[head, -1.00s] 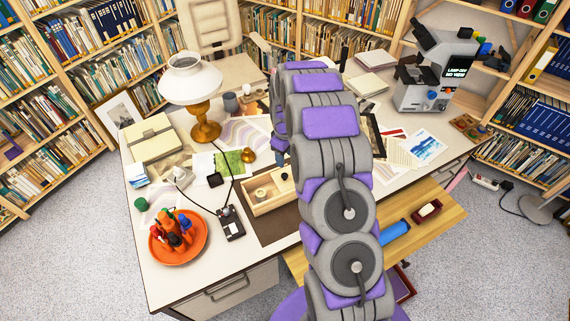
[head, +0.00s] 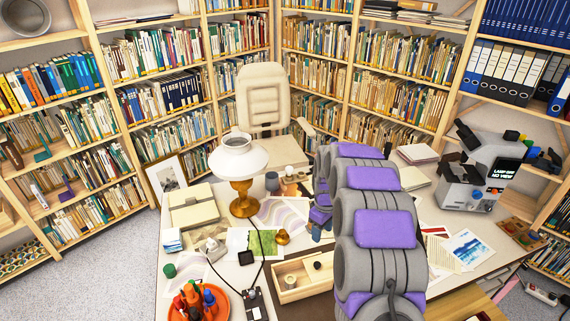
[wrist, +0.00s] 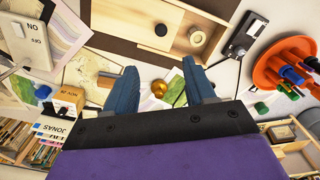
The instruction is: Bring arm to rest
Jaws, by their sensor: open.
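My arm (head: 375,215), grey with purple pads, reaches out over the desk in the head view and hides part of the desktop. In the wrist view my gripper (wrist: 163,90) shows two blue fingers set well apart, with nothing held between them. Beyond the fingertips are a brass bell-like object (wrist: 159,89), a green printed sheet (wrist: 174,90) and a wooden box (wrist: 160,25) with a small round item in it. In the head view the gripper's fingers are mostly hidden by my arm.
The desk (head: 290,222) holds a lamp (head: 240,170), a microscope (head: 484,172), an orange dish (head: 176,314) of coloured pieces, a black device with a cord (head: 254,303) and papers. A chair (head: 263,97) and bookshelves (head: 165,95) stand behind. Grey floor lies clear at left.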

